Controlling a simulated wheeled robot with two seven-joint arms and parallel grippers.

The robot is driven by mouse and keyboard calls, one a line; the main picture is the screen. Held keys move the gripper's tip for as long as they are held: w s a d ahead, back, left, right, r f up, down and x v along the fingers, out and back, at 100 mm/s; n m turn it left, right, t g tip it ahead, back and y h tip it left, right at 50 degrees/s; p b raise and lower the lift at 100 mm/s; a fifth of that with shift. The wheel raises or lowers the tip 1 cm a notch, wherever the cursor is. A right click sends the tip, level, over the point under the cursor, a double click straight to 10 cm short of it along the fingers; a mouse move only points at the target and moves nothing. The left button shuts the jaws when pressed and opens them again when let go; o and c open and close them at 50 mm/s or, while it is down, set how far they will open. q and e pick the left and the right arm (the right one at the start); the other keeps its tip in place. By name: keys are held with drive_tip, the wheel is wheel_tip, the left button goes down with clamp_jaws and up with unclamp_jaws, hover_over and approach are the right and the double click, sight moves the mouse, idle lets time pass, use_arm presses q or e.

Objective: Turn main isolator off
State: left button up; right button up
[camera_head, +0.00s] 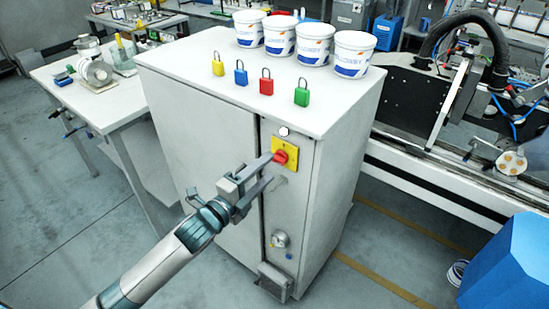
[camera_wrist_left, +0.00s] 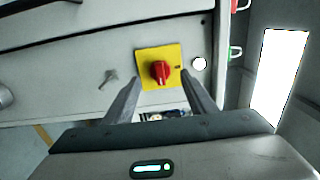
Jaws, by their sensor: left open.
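The main isolator is a red rotary knob (camera_head: 281,157) on a yellow square plate (camera_head: 291,150), high on the narrow right panel of the grey cabinet's front. In the left wrist view the red knob (camera_wrist_left: 161,72) sits on its yellow plate (camera_wrist_left: 146,56), between and beyond my fingertips. My left gripper (camera_head: 268,172) is open in front of the knob, its fingers pointing at the plate. In the left wrist view the left gripper (camera_wrist_left: 164,88) has empty space between its fingers. I cannot tell whether a finger touches the knob. My right gripper is not in view.
The grey cabinet (camera_head: 200,125) carries yellow (camera_head: 218,68), blue (camera_head: 241,77), red (camera_head: 266,86) and green (camera_head: 302,97) padlocks and several white tubs (camera_head: 313,45) on top. A key (camera_wrist_left: 107,80) shows beside the plate. A white table (camera_head: 60,105) stands left. A blue box (camera_head: 510,265) stands right.

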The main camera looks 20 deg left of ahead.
sight(276, 161)
use_arm(q)
drive_tip(key=shift+p+x, duration=0.5)
drive_tip(key=shift+x, duration=1.8)
drive_tip(key=shift+c, duration=0.6)
drive_tip(key=c, duration=0.9)
